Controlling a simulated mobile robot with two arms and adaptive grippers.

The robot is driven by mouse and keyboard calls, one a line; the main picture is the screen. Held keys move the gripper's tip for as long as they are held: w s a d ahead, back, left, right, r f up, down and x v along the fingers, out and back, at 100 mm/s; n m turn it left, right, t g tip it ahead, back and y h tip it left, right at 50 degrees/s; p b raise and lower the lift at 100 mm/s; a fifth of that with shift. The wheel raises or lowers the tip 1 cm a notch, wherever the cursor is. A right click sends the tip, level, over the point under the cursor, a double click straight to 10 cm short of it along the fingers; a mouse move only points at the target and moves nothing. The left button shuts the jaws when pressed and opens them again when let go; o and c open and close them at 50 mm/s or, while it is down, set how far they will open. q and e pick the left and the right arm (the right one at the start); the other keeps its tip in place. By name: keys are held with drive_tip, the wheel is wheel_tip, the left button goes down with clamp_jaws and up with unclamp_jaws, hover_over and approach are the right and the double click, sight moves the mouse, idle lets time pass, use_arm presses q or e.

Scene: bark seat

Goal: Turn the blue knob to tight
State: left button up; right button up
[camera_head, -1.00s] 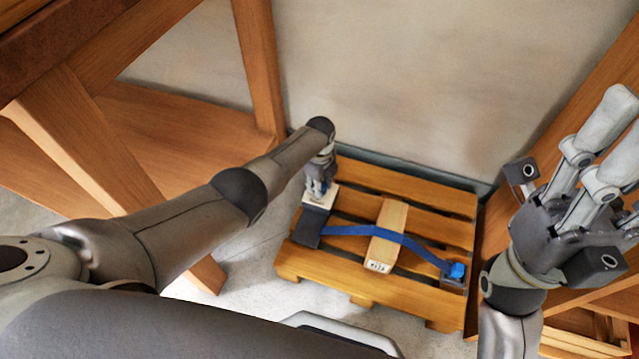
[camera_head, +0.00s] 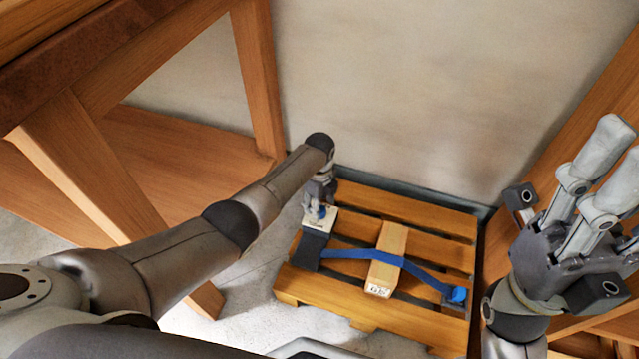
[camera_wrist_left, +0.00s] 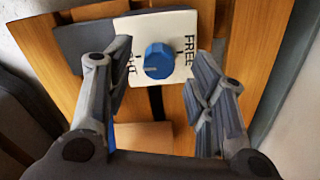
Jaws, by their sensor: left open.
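The blue knob (camera_wrist_left: 158,60) sits on a white plate (camera_wrist_left: 178,22) in the left wrist view. The word FREE shows to its right; the label to its left is partly hidden by a finger. A pale mark on the knob faces the left label. My left gripper (camera_wrist_left: 162,90) is open, with fingers on both sides of the knob and no clear contact. In the head view my left gripper (camera_head: 318,205) hangs over the white plate (camera_head: 321,219) and hides the knob. My right gripper (camera_head: 598,165) looks open and empty, off at the right.
A wooden pallet (camera_head: 345,312) lies on the floor against the wall. A blue strap (camera_head: 345,254) crosses a wooden block (camera_head: 391,240) to a blue-topped fitting (camera_head: 458,295) at the pallet's right. Wooden frames (camera_head: 258,75) stand left and right of it.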

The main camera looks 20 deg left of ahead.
use_arm(q)
wheel_tip(320, 180, up, 10)
drive_tip(key=shift+f, duration=0.25)
idle(0.6)
